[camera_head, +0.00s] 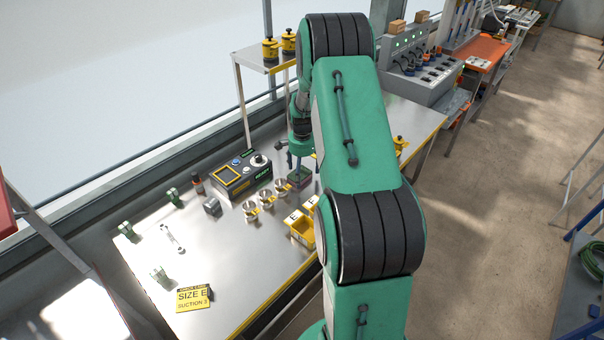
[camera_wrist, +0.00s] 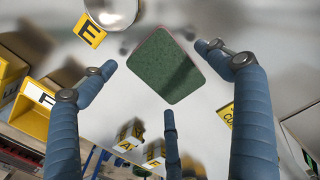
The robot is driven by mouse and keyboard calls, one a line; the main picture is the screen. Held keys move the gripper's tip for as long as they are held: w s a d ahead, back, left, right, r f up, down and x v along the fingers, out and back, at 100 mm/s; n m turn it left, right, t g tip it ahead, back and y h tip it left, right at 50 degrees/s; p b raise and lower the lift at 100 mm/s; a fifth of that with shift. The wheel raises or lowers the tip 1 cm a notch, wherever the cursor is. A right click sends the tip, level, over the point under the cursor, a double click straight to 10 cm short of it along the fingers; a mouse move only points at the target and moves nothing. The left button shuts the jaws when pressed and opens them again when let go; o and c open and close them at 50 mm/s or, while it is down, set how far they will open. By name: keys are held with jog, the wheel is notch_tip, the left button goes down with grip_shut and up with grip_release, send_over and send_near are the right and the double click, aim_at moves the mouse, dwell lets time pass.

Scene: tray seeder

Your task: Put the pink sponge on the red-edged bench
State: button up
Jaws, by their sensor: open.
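The sponge (camera_wrist: 162,68) shows a dark green top face with a thin pinkish edge in the wrist view. It lies flat on the yellow-edged metal bench. In the head view the sponge (camera_head: 300,180) is small, with pink on its side, just below my gripper (camera_head: 298,160). In the wrist view the blue fingers of my gripper (camera_wrist: 160,76) are spread around the sponge, apart from it, with nothing held. A bench with an orange-red top (camera_head: 484,54) stands at the upper right; a red-edged surface (camera_head: 5,216) is cut off at the left. I cannot tell which is the red-edged bench.
Metal cups (camera_head: 266,197) and yellow bins (camera_head: 301,228) stand close to the sponge. A control box (camera_head: 241,174) is to its left, and a grey machine (camera_head: 420,70) stands behind my arm.

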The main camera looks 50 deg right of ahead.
aim_at(302, 175)
notch_tip(302, 175, up, 12)
jog(key=p, duration=0.2)
jog(key=shift+p, duration=0.4)
jog(key=shift+r, duration=0.1)
dwell(0.4)
jog(key=s+a+r+n+t+h, duration=0.1)
jog(key=s+a+r+n, duration=0.25)
jog(key=a+r, duration=0.95)
jog(key=s+a+r+n+t, duration=0.2)
jog(key=a+r+n, duration=0.3)
jog(key=a+r, duration=0.7)
jog(key=s+a+r+n+t+y, duration=0.1)
jog(key=s+a+n, duration=0.8)
jog(key=s+a, duration=1.1)
notch_tip(302, 175, up, 2)
jog(key=shift+s+a+t, duration=0.2)
jog(key=shift+a+t, duration=0.3)
jog(key=shift+t, duration=0.3)
